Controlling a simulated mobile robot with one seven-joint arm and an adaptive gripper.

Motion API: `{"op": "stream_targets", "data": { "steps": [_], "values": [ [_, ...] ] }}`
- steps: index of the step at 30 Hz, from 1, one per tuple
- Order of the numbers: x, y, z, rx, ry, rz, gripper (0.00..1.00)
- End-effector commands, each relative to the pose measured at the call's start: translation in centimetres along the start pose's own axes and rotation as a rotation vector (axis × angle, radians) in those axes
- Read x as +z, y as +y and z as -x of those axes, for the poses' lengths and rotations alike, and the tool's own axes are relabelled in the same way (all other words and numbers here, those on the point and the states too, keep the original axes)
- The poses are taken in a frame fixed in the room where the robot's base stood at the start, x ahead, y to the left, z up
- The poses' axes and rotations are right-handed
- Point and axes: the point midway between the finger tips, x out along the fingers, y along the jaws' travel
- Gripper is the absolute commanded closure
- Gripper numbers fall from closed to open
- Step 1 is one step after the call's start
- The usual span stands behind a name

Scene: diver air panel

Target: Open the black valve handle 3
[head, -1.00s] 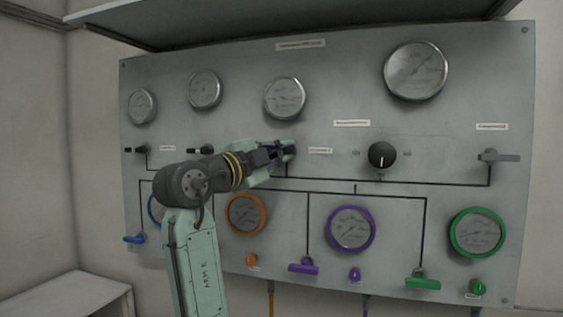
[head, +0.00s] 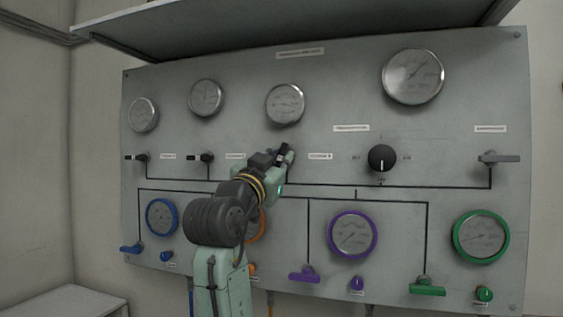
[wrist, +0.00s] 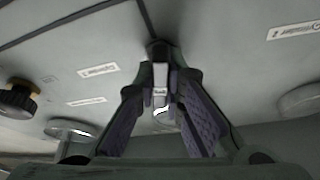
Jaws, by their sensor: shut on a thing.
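Black valve handle 3 (wrist: 160,82) is on the grey panel below the third top gauge. In the head view my gripper (head: 284,157) reaches the panel from the lower left, tilted up to the right, and covers most of the handle. The handle's exact angle is hard to tell there.
Two black handles (head: 135,158) (head: 200,158) lie level to the left. A black knob (head: 382,158) and a grey handle (head: 500,159) are to the right. Gauges (head: 285,104) sit above. Coloured handles (head: 304,275) line the lower panel. A shelf (head: 280,25) overhangs the top.

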Motion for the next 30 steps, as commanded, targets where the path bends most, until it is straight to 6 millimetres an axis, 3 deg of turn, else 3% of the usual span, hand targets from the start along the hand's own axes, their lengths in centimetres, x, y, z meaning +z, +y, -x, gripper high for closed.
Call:
{"op": "stream_targets", "data": {
  "steps": [9,25,26,30],
  "values": [
    [0.12,0.07,0.02,-0.042,-0.003,0.106,1.0],
    [0.13,0.04,0.01,-0.05,-0.003,0.125,1.0],
    [0.13,0.04,0.01,-0.05,-0.003,0.125,0.88],
    [0.1,0.02,0.0,-0.051,-0.003,0.124,0.79]
  ]
}}
